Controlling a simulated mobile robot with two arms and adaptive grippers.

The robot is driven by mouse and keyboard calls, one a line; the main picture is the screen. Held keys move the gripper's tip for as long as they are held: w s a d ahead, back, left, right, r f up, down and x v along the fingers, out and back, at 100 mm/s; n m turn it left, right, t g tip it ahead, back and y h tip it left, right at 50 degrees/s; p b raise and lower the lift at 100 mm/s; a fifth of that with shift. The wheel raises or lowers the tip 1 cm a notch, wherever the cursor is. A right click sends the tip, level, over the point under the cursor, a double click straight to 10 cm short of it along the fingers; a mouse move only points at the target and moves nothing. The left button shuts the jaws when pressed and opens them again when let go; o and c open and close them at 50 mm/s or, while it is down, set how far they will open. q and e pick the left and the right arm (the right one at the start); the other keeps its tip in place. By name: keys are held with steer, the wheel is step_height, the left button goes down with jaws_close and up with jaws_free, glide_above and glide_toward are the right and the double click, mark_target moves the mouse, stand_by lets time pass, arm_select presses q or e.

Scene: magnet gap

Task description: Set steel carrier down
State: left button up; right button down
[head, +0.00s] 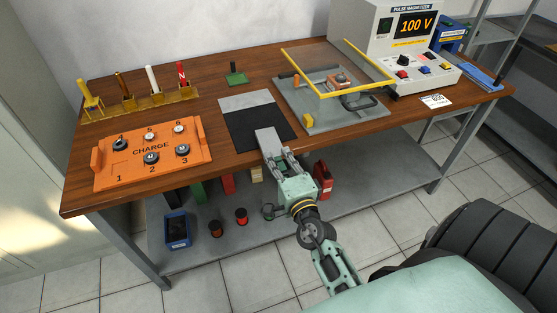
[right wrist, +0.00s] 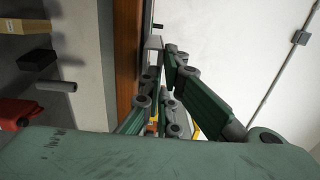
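The steel carrier (head: 269,140) is a light grey flat piece over the front part of the black mat (head: 252,118) in the head view. My right gripper (head: 276,156) reaches in from the front edge of the table, and its fingers are closed on the near end of the carrier. In the right wrist view a pale grey end of the carrier (right wrist: 155,43) shows between the fingertips (right wrist: 162,62). I cannot tell whether the carrier touches the mat or hangs just above it. My left gripper is not in view.
An orange CHARGE tray (head: 107,174) holding several round parts lies at left. A grey fixture with a yellow-framed guard (head: 313,91) stands right of the mat, before the pulse magnetizer (head: 381,40) reading 100 V. A green base with a peg (head: 236,78) stands behind the mat.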

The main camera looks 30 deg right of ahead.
steer(key=shift+r, duration=0.1)
steer(key=shift+f+b, duration=0.3)
steer(key=shift+f, duration=0.1)
steer(key=c, duration=2)
jaws_free()
steer(key=shift+r, duration=0.1)
